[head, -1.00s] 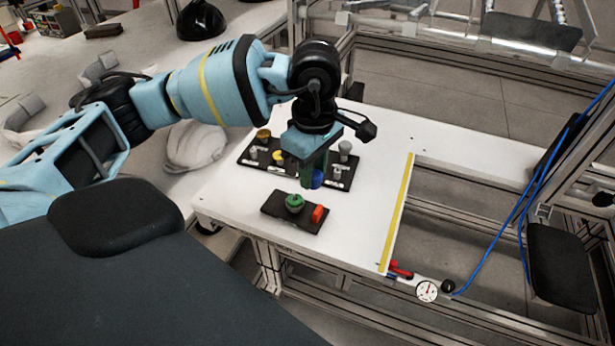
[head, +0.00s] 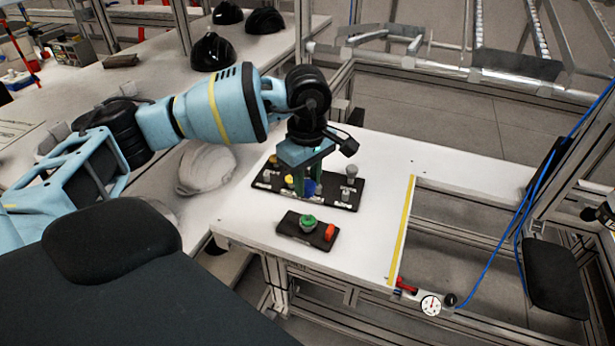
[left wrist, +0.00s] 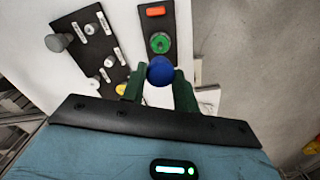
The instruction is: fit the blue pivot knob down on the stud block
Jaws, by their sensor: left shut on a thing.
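My left gripper (head: 306,185) is shut on the blue pivot knob (head: 309,187). In the head view it is over the long dark board, and I cannot tell whether the knob touches the board. In the left wrist view the blue knob (left wrist: 160,70) sits between the green fingers (left wrist: 158,86), its underside hidden. A small dark block (head: 290,229), which may be the stud block, lies nearer, with a green round piece (head: 308,222) and an orange-red piece (head: 330,232). It also shows in the left wrist view (left wrist: 170,22). My right gripper is not seen.
The long dark board (head: 268,200) carries labels and several knobs, including a yellow one (left wrist: 121,88) and grey ones (left wrist: 58,42). The white table (head: 375,165) is clear to the right, up to a yellow strip (head: 402,230). A white helmet shell (head: 205,168) lies to the left.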

